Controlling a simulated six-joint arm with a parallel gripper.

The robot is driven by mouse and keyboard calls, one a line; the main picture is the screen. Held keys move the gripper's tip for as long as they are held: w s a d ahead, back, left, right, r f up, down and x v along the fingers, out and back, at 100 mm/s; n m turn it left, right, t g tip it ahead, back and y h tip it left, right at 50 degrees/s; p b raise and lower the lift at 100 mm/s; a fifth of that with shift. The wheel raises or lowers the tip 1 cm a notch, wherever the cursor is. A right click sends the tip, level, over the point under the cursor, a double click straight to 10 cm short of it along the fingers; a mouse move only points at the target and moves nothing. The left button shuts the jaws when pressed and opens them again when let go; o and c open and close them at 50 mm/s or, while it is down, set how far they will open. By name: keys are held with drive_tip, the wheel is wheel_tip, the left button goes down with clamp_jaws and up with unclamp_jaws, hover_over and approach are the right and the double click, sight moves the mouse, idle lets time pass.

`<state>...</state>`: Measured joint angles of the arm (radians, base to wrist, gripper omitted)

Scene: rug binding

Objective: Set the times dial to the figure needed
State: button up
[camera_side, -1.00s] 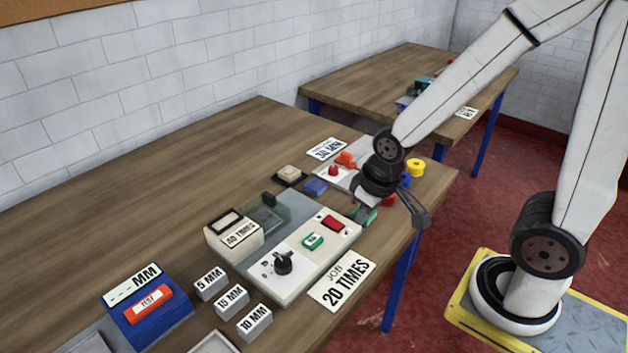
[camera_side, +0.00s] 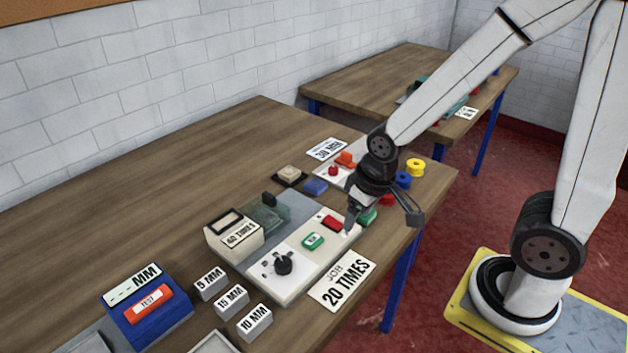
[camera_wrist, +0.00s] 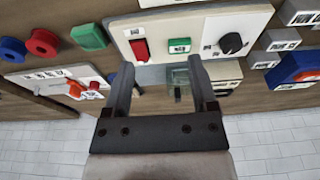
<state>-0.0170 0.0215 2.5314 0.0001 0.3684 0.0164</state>
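The times dial (camera_side: 283,263) is a black knob on the near left of a cream control panel (camera_side: 302,272). It also shows in the wrist view (camera_wrist: 230,43). A label block (camera_side: 242,234) behind the panel seems to read "40 TIMES", though its first figure is small. My gripper (camera_side: 380,222) is open and empty near the panel's right end, apart from the dial. In the wrist view my fingers (camera_wrist: 160,65) are spread, with the dial to their right.
The panel has a green button (camera_side: 313,240) and a red switch (camera_side: 334,222). White MM blocks (camera_side: 231,299) and a blue unit (camera_side: 148,312) stand to the left. Coloured spools (camera_side: 403,179) lie beyond my gripper. The back left of the table is clear.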

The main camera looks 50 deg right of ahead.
drive_tip(key=shift+o, duration=0.5)
drive_tip(key=w+a+g, duration=0.1)
drive_tip(key=w+a, duration=0.4)
drive_tip(key=shift+f, duration=0.2)
drive_tip(key=g, duration=0.2)
hover_over(283, 262)
drive_tip(key=shift+f, duration=0.65)
drive_tip(key=shift+f, duration=3.9)
clamp_jaws()
